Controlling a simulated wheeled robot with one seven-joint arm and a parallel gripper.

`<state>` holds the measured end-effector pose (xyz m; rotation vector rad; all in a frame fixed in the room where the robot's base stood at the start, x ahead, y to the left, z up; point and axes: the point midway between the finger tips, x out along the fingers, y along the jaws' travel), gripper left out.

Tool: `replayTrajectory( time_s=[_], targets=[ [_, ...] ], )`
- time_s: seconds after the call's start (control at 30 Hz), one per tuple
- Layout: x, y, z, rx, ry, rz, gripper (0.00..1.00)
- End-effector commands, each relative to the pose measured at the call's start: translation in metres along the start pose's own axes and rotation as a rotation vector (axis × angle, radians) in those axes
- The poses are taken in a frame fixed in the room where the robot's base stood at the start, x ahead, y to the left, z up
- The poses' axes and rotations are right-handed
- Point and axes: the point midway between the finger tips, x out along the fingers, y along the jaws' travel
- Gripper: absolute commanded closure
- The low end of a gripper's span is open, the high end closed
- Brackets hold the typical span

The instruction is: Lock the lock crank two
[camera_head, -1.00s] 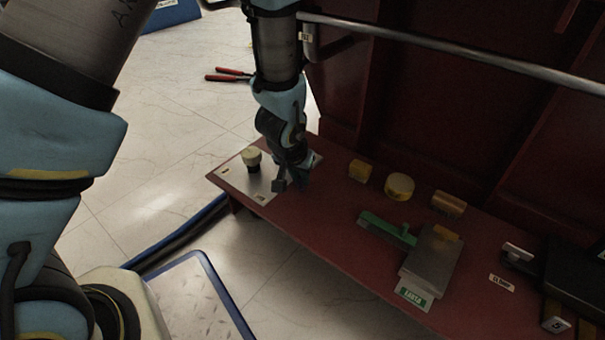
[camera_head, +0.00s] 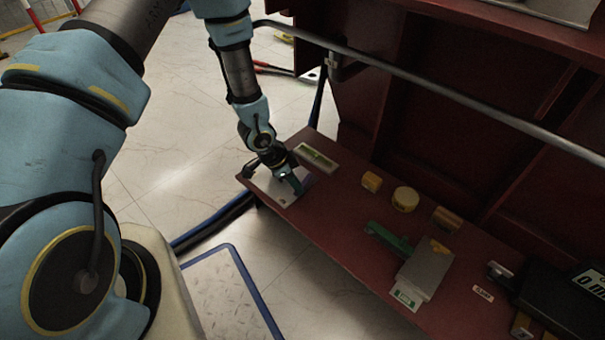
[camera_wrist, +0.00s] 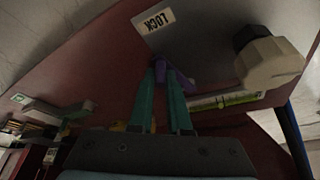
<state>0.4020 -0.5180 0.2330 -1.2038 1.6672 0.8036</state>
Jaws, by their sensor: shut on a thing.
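My gripper (camera_wrist: 163,72) has two teal fingers, and in the wrist view they are shut on a small purple part (camera_wrist: 180,75), which looks like the lock crank. The fingers hide part of it. It lies beside a white label (camera_wrist: 158,20) that reads LOCK, upside down in this view. In the head view my gripper (camera_head: 292,184) is low over the metal plate (camera_head: 272,188) at the left end of the red shelf. The crank cannot be made out there.
A pale knob on a black base (camera_wrist: 268,60) stands right of my fingers in the wrist view. A spirit level (camera_head: 317,157) lies behind my gripper. A yellow disc (camera_head: 405,199), a green-handled grey block (camera_head: 424,270) and a steel rail (camera_head: 430,83) are to the right.

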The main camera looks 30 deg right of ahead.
Motion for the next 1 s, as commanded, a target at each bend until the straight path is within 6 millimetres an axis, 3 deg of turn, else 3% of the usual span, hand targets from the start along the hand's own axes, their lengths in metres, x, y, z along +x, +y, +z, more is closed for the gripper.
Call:
replayTrajectory(
  time_s=[0.03,0.4,0.97,1.0],
  targets=[
    [-0.0074,-0.0013,-0.0005,0.026,0.0,0.014,1.0],
    [-0.0048,-0.0059,0.0042,0.179,0.0,0.075,1.0],
    [-0.0021,-0.0074,0.0054,0.207,-0.001,0.085,1.0],
    [-0.0021,-0.0075,0.0054,0.207,-0.001,0.085,0.82]
  ],
)
